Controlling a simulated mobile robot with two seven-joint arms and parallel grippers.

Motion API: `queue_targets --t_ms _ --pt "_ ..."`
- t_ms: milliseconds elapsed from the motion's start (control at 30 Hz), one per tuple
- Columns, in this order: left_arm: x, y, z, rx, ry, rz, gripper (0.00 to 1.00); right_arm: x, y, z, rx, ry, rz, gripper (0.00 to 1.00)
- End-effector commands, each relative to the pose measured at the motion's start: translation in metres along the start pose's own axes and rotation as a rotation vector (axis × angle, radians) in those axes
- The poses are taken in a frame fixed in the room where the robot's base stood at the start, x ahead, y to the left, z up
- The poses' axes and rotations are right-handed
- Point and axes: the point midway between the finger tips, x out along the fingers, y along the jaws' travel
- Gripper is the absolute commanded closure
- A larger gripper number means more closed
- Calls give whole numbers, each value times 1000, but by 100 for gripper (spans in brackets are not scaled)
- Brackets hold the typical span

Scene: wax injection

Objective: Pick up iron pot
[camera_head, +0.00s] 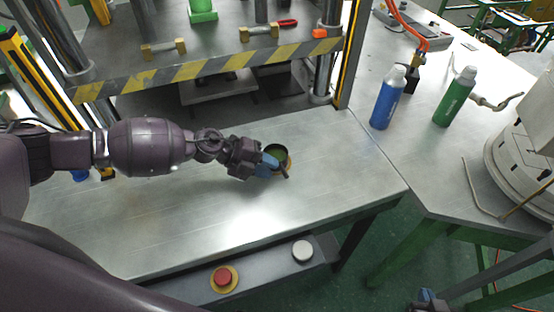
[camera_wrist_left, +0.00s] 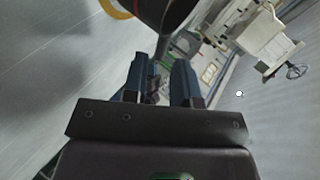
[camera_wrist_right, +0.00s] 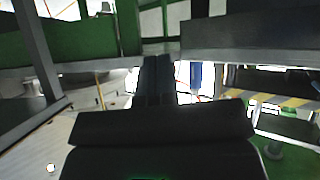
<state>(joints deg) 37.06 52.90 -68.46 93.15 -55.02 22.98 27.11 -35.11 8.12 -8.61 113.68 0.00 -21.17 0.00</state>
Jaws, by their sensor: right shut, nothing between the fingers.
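The iron pot (camera_head: 277,151) is a small dark round pot with a greenish inside. It is at the middle of the metal table in the head view, with a short dark handle toward the front. In the left wrist view its dark body (camera_wrist_left: 168,12) fills the top middle. My left gripper (camera_head: 271,161) is at the pot's near left side, and its blue fingers overlap the rim and handle in the head view. In the left wrist view the fingers (camera_wrist_left: 161,66) are apart, just below the pot. Contact cannot be told. My right gripper (camera_wrist_right: 157,75) is shut and empty, low at the right.
A press with a striped edge (camera_head: 215,65) stands behind the table (camera_head: 130,235). A blue bottle (camera_head: 387,98) and a green bottle (camera_head: 454,97) stand on the right table. A red button (camera_head: 223,277) and a white button (camera_head: 302,250) are in front. The table's front right is clear.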

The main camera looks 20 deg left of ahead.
Motion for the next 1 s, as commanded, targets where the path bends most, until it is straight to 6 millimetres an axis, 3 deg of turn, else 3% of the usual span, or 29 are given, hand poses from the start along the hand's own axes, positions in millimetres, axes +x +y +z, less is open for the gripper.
queue_targets --t_ms 433,733,767,900,1000 --pt "48 -2 -4 0 0 0 74 3 0 -16 -4 30 -3 100" --pt "53 -1 -4 -1 -1 1 74 4 0 -17 -4 31 -3 100" --pt "53 -2 -4 -1 -1 1 76 3 0 -17 -4 30 -3 100" --pt "52 -1 -4 -1 -1 1 97 2 0 -12 -3 22 -2 100" --pt "52 -1 -4 -1 -1 1 100 0 0 -8 -3 14 -1 100"
